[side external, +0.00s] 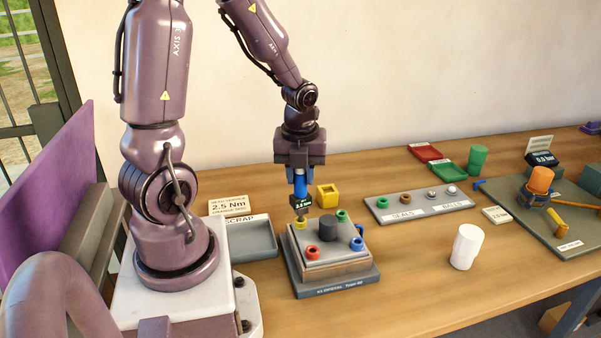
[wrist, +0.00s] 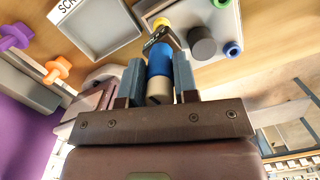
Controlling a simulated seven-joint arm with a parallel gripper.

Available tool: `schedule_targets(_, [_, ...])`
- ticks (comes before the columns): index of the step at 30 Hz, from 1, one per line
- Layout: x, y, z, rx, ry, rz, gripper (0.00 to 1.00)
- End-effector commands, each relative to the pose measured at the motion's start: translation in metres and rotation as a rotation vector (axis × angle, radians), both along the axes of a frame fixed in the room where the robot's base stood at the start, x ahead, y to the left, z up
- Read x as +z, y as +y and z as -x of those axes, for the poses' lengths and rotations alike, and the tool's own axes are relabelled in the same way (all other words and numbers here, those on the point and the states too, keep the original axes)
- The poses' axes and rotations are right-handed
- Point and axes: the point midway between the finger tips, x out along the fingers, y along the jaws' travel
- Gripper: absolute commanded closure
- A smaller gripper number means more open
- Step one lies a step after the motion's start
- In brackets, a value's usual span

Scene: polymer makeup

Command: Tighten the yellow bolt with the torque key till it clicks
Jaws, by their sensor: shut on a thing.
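My gripper (side external: 300,167) is shut on the blue-handled torque key (side external: 300,187), which hangs upright above the fixture block (side external: 326,262). The key's dark body carries a small label reading 2.5 N. Its tip is at the yellow bolt (side external: 301,223) at the block's back-left corner; I cannot tell whether it is fully seated. In the wrist view the blue handle (wrist: 159,62) sits between the two fingers, and the yellow bolt (wrist: 160,22) shows partly behind the key. Green, red and blue bolts stand at the block's other corners around a dark round knob (side external: 328,227).
A grey scrap tray (side external: 252,240) stands left of the block, with a 2.5 Nm sign (side external: 229,207) behind it. A yellow cube holder (side external: 327,195) is behind the block. A seals and balls tray (side external: 418,203) and a white cup (side external: 466,246) are to the right. The front table is clear.

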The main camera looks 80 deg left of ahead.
Motion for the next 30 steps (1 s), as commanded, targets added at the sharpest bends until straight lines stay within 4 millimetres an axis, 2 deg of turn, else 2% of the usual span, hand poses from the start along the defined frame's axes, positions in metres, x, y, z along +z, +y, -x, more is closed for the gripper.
schedule_targets(5, [0.0001, 0.0001, 0.0, -0.018, 0.0, 0.0, 1.0])
schedule_targets(11, [0.0001, -0.0001, -0.0003, -0.151, -0.001, -0.001, 1.0])
schedule_targets(19, [0.0001, -0.0001, -0.0004, -0.165, 0.0, 0.0, 1.0])
schedule_targets(25, [0.0, 0.0, -0.0002, -0.298, 0.0, -0.001, 1.0])
schedule_targets(30, [0.0, -0.0003, -0.0005, -0.32, 0.0, 0.0, 1.0])
